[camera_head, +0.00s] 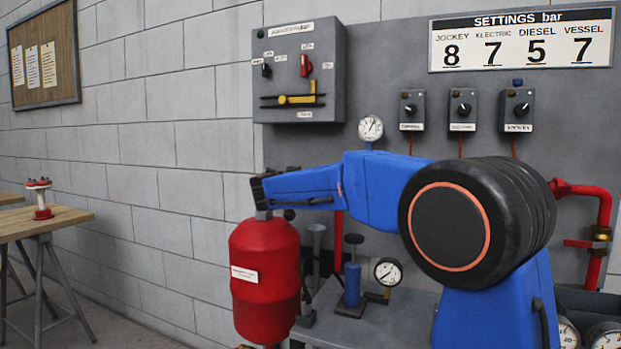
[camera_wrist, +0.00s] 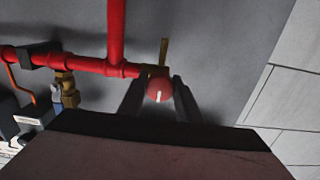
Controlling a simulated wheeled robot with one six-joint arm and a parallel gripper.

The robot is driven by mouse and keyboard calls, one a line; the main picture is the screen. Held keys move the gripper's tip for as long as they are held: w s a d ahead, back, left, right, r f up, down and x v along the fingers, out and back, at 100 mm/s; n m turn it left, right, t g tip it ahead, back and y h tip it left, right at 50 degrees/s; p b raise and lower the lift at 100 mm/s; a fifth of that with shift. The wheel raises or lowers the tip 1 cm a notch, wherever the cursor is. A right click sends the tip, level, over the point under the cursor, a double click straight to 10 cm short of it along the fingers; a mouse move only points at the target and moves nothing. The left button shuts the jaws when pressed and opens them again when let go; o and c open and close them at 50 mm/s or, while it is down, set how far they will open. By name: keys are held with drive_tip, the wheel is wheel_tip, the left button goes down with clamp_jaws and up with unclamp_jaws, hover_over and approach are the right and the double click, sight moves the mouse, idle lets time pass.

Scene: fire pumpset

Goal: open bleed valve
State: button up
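A round red knob (camera_wrist: 159,91) with a white mark shows in the wrist view, on a brass fitting at the end of a red pipe; it appears to be the bleed valve. A thin brass piece stands up behind it. My gripper (camera_wrist: 157,84) has its two dark fingers apart, one on each side of the knob. I cannot tell if they touch it. In the head view my gripper (camera_head: 262,190) is small and dark, above the red vessel (camera_head: 265,300). The knob cannot be made out there.
A red pipe (camera_wrist: 92,66) runs beside the knob, with a brass valve (camera_wrist: 68,88) on it to the left. In the head view a grey control box (camera_head: 300,75), a gauge (camera_head: 370,128) and a blue pump (camera_head: 352,286) are near my arm.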

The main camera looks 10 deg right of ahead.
drive_tip(key=c, duration=0.3)
drive_tip(key=shift+c, duration=0.2)
